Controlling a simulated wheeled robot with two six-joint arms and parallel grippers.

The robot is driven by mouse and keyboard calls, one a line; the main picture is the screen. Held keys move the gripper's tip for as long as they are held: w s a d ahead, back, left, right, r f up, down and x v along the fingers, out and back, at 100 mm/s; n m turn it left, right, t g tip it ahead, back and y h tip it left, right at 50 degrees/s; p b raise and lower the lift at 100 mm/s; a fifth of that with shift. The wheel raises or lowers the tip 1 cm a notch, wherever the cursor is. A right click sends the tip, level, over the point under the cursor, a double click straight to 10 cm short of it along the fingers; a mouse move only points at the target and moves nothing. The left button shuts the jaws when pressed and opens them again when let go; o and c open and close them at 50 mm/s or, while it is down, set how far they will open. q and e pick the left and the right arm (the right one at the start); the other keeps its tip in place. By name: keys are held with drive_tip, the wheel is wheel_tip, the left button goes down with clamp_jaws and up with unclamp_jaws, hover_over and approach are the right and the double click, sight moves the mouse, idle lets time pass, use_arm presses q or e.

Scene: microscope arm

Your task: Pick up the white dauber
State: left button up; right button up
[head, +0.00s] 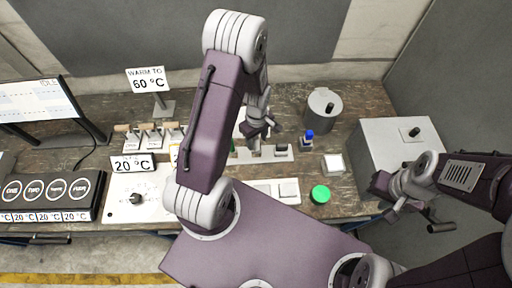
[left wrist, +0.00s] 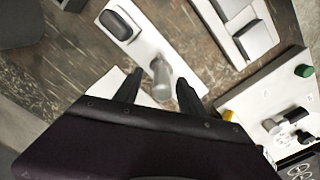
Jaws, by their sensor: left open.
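The white dauber appears to be the pale upright cylinder (left wrist: 160,75) on a white strip in the left wrist view. It stands between the two dark fingers of my open left gripper (left wrist: 157,93), which show on either side of it. I cannot tell whether the fingers touch it. In the head view my left gripper (head: 260,134) is over the back strip, and my arm and gripper hide the dauber there. My right gripper (head: 385,198) is at the right, by the grey box, holding nothing that I can see.
A grey box (head: 385,150) stands at the right, and a round grey canister (head: 323,107) at the back. A blue-capped bottle (head: 308,138), a white square dish (head: 333,164) and a green round lid (head: 320,194) are near the strip. A 60 °C sign (head: 147,80) stands at the left.

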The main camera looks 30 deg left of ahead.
sight(257, 145)
use_arm(q)
drive_tip(key=shift+s+f, duration=0.2)
drive_tip(key=shift+f, duration=1.05)
drive_tip(key=shift+d+f, duration=0.15)
drive_tip(key=shift+f, duration=0.2)
clamp_jaws()
use_arm(e)
drive_tip(key=shift+s+d+r, duration=0.1)
drive_tip(key=shift+d+r, duration=0.1)
drive_tip(key=shift+r, duration=0.35)
